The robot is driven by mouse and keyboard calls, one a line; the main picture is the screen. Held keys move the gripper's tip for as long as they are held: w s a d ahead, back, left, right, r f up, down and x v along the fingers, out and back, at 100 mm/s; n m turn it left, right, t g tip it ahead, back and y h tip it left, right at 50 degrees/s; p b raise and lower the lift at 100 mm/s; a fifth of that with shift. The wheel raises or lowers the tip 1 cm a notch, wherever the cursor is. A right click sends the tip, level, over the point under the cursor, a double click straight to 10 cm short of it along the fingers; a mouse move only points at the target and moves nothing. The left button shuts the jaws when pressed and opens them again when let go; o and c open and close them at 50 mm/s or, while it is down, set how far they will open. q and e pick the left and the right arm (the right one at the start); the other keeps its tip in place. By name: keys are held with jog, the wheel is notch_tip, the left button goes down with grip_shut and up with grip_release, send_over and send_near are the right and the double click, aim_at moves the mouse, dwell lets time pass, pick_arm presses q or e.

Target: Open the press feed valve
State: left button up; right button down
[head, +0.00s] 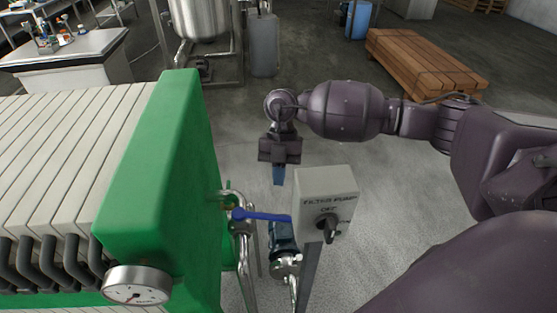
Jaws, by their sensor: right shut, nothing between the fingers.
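The press feed valve has a blue lever handle (262,216) on a metal pipe beside the green end plate (150,170) of the filter press. The lever points to the right, roughly across the upright pipe, and its tip lies close to the left side of the grey filter pump switch box (326,186). My right gripper (278,181) hangs pointing down, beyond the lever and left of the box. It is shut, with nothing between its fingers, and appears apart from the lever. My left gripper is out of view.
The switch box carries a black knob (327,224) and stands on a post. A round gauge (137,286) is on the press.

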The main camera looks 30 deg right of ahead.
aim_at(268, 217)
jog(key=s+a+f, duration=0.2)
jog(key=s+a, duration=0.1)
jog(key=s, duration=0.1)
jog(key=shift+s+a+f, duration=0.15)
jog(key=shift+a, duration=0.1)
dwell(0.3)
